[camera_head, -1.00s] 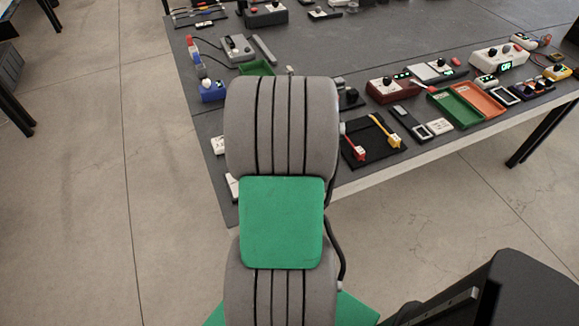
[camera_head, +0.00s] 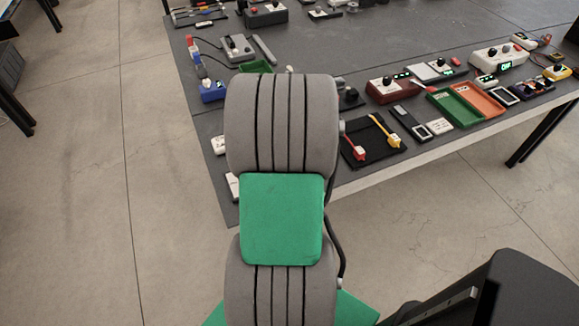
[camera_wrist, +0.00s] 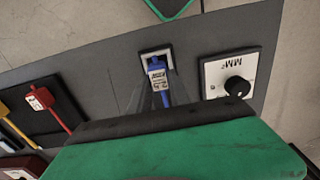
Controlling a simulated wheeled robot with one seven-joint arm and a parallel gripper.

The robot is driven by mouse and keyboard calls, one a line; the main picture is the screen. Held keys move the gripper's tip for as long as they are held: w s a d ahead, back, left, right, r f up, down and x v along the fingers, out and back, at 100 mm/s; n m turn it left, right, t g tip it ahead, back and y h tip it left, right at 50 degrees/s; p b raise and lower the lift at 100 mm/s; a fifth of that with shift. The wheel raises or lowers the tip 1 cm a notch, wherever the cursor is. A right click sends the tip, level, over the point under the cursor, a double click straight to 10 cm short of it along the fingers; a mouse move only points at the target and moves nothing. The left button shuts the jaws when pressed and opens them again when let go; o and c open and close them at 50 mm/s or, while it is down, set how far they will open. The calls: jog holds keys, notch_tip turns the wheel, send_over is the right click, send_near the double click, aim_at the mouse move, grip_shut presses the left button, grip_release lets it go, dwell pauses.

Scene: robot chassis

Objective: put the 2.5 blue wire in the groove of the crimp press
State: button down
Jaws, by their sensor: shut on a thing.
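The blue wire (camera_wrist: 156,70) with a white printed label shows in the wrist view. My gripper (camera_wrist: 158,92) is shut on it, its grey fingers partly blurred into the grey table. The wire's far end lies over a small white-rimmed dark slot (camera_wrist: 146,54); I cannot tell whether it touches or sits inside. I cannot tell for sure that this slot belongs to the crimp press. A white box marked MM² with a black knob (camera_wrist: 237,86) stands to the right of the wire. In the head view my arm hides the gripper and the wire.
A red wire (camera_head: 357,152) and a yellow wire (camera_head: 392,139) lie on a black mat (camera_head: 372,158). Green (camera_head: 449,108) and orange (camera_head: 478,98) trays stand further right. The table's near edge is close to the slot.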

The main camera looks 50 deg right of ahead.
jog(key=shift+f, duration=0.1)
dwell(0.3)
jog(key=shift+f+b, duration=0.3)
jog(key=shift+f, duration=0.05)
jog(key=shift+f+b, duration=0.3)
jog(key=shift+f, duration=0.2)
jog(key=c, duration=1.1)
grip_release()
jog(key=shift+c, duration=0.2)
notch_tip(320, 180, up, 8)
jog(key=shift+f, duration=0.1)
